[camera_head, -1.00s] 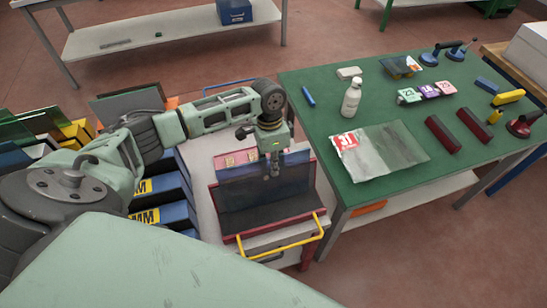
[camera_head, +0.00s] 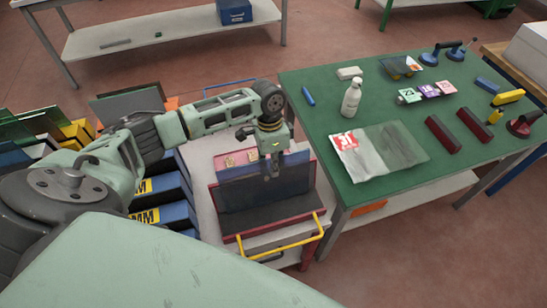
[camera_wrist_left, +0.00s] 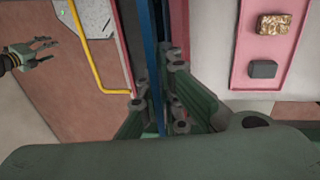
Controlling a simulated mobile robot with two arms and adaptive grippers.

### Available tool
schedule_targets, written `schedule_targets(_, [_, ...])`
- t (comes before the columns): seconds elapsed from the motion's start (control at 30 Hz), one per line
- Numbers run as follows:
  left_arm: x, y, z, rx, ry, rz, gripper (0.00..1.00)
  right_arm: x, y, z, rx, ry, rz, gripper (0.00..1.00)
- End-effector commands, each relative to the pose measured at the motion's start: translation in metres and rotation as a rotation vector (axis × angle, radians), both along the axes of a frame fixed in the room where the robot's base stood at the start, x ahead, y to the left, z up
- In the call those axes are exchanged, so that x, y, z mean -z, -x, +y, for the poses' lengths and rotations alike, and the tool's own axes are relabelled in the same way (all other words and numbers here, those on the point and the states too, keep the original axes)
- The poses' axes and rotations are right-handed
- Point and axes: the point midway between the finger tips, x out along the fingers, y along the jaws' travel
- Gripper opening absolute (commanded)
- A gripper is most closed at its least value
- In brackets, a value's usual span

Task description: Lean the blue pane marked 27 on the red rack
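A dark blue pane (camera_head: 240,196) stands in the area of the red rack (camera_head: 272,226) at the cart's front end. I cannot read a mark on it. My left gripper (camera_head: 270,174) is at the pane's upper edge, pointing down. In the left wrist view the blue edge of the pane (camera_wrist_left: 153,50) runs between the fingers (camera_wrist_left: 160,105), which look closed on it. I cannot tell whether the pane's lower edge touches the rack. My right gripper (camera_wrist_left: 45,49) shows small at the left of the wrist view, its fingers apart and empty.
A yellow handle (camera_head: 268,240) is at the cart's front. The green table (camera_head: 320,135) to the right holds a sheet with a red label (camera_head: 385,150), a white bottle (camera_head: 351,97) and several tools. Blue racks marked MM (camera_head: 150,186) stand left of the cart.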

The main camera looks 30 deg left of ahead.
Motion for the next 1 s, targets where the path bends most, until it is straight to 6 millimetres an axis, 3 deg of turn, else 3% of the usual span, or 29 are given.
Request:
schedule_targets(0.17, [0.001, -0.001, 0.000, -0.001, 0.002, -0.002, 0.00, 0.000, 0.001, 0.001, 0.000, -0.001, 0.001, 0.65])
schedule_targets(0.47, [0.002, 0.000, 0.000, 0.000, 0.001, -0.001, 0.27, 0.000, 0.001, 0.001, 0.000, -0.001, 0.001, 0.65])
schedule_targets(0.8, [0.002, 0.001, 0.001, 0.000, -0.002, 0.002, 0.27, 0.001, 0.002, -0.003, -0.002, 0.003, 0.002, 0.65])
schedule_targets(1.0, [-0.025, -0.004, 0.005, -0.001, -0.002, -0.003, 0.27, 0.000, 0.001, -0.002, -0.001, 0.001, 0.002, 0.65])
